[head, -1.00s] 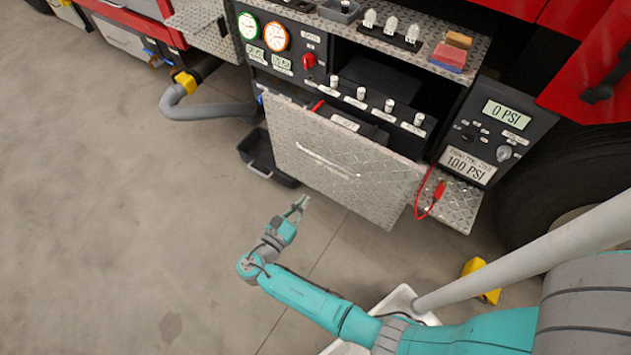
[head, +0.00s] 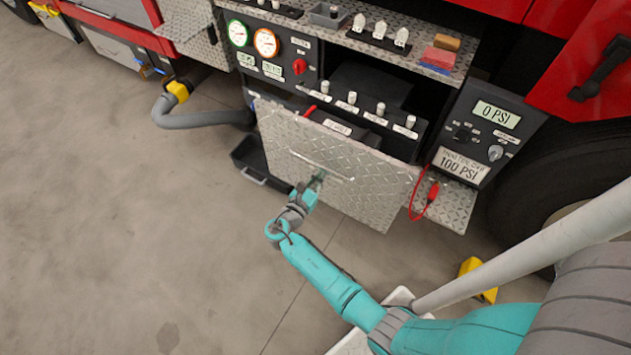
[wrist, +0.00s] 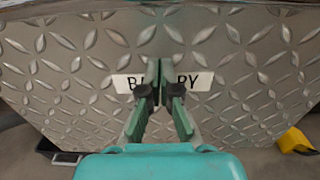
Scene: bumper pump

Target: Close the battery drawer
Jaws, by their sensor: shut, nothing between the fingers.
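The battery drawer's diamond-plate front (head: 370,187) stands out from the truck panel, with a gap behind its top edge where the inside shows. In the wrist view my gripper (wrist: 160,78) points at the drawer front (wrist: 235,60), over the middle of a white label (wrist: 205,82) reading "BATTERY", partly hidden by the fingers. I cannot tell whether the fingertips touch the plate.
A black tray (head: 253,165) sits on the floor left of the drawer. A red cable clip (head: 432,192) hangs at the drawer's right. Open floor (head: 120,200) lies to the left.

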